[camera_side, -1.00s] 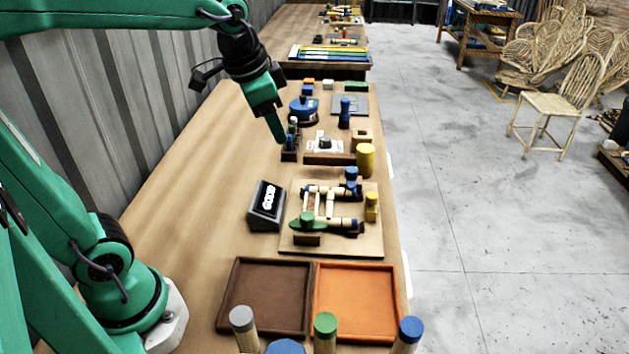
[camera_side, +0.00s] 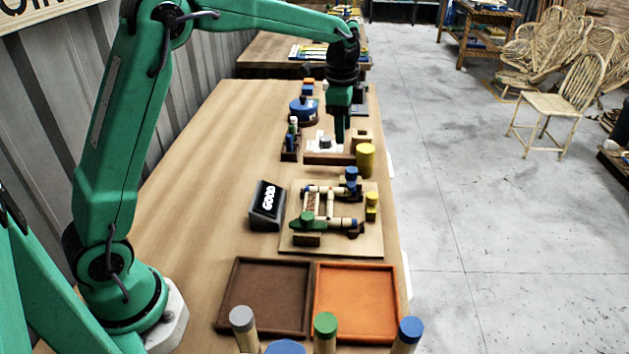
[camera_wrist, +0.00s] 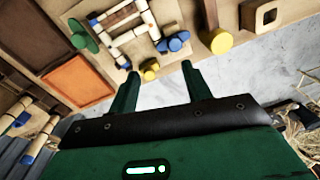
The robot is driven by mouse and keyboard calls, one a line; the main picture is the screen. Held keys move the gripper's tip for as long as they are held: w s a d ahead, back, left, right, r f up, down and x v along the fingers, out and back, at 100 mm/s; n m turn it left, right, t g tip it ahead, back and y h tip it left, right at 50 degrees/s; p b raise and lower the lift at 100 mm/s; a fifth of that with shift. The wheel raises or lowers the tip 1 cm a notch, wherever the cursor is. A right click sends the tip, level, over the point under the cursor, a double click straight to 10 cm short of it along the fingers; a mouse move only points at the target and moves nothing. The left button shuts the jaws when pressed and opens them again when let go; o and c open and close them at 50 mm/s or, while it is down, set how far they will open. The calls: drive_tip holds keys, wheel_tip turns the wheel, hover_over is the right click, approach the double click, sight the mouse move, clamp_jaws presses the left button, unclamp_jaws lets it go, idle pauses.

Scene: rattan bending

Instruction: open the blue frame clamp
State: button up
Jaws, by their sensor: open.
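The blue frame clamp (camera_side: 351,176) is a blue-topped piece at the far right corner of a small rod frame (camera_side: 318,204) on a wooden board (camera_side: 350,244). In the wrist view the blue clamp (camera_wrist: 177,42) lies beyond my fingertips, right of centre. A green clamp (camera_side: 308,222) is at the frame's near left corner, and a yellow piece (camera_side: 372,204) stands at its right. My gripper (camera_side: 339,138) is open and empty, pointing down beyond the board, above a wooden block. In the wrist view its fingers (camera_wrist: 159,70) are apart, with the yellow piece (camera_wrist: 150,73) showing between them.
A yellow cylinder (camera_side: 366,160) stands between my gripper and the board. A dark sign reading GOOD (camera_side: 267,203) is left of the board. Brown (camera_side: 230,306) and orange (camera_side: 389,328) trays lie nearer, with several capped posts in front. The table's left side is clear.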

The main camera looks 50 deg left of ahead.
sight(352, 169)
drive_tip(key=w+f, duration=0.1)
drive_tip(key=f, duration=0.1)
drive_tip(key=w+f+m, duration=0.1)
drive_tip(key=w+f, duration=0.1)
drive_tip(key=w+f+m+g, duration=0.1)
drive_tip(key=f, duration=0.1)
drive_tip(key=shift+w+a, duration=0.25)
drive_tip(key=shift+w, duration=0.05)
drive_tip(key=shift+f, duration=0.15)
drive_tip(key=shift+f, duration=3.8)
drive_tip(key=shift+c, duration=0.2)
drive_tip(key=c, duration=1)
